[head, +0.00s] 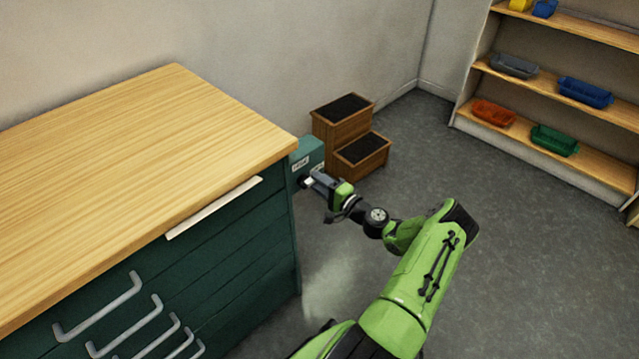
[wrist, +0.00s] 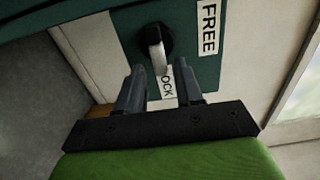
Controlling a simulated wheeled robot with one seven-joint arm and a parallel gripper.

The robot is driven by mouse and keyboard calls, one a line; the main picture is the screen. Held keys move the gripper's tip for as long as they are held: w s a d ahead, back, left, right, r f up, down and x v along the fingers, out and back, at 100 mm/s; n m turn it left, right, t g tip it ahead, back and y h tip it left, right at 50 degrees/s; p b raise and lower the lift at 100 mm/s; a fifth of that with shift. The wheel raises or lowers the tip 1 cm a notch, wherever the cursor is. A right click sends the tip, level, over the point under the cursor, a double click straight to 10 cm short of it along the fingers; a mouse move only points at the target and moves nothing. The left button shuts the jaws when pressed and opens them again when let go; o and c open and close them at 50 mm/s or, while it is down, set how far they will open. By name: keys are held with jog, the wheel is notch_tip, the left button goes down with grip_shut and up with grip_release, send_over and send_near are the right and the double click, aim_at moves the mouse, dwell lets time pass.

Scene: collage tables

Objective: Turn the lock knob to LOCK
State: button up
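The lock knob (wrist: 155,45) is a dark round base with a pale lever on a green panel in the wrist view. The lever extends down toward the gap between my fingertips, near the LOCK label (wrist: 167,84). The FREE label (wrist: 208,28) is at the upper right. My gripper (wrist: 160,78) is open, with one finger on each side of the gap; I see no finger touching the lever. The right finger partly covers the LOCK label. In the head view my gripper (head: 311,183) is at the green lock box (head: 312,150) and hides the knob.
The lock box is at the end of a green drawer cabinet with a wooden top (head: 150,150). A brown step stool (head: 342,122) stands behind. Shelves (head: 555,85) with coloured bins are at the right. The grey floor (head: 520,250) is clear.

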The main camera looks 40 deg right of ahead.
jog(key=s+p, duration=0.1)
jog(key=s, duration=0.7)
jog(key=s+p, duration=0.2)
jog(key=s, duration=0.5)
jog(key=shift+s+d, duration=0.2)
jog(key=shift+s, duration=0.2)
jog(key=shift+w+r, duration=0.1)
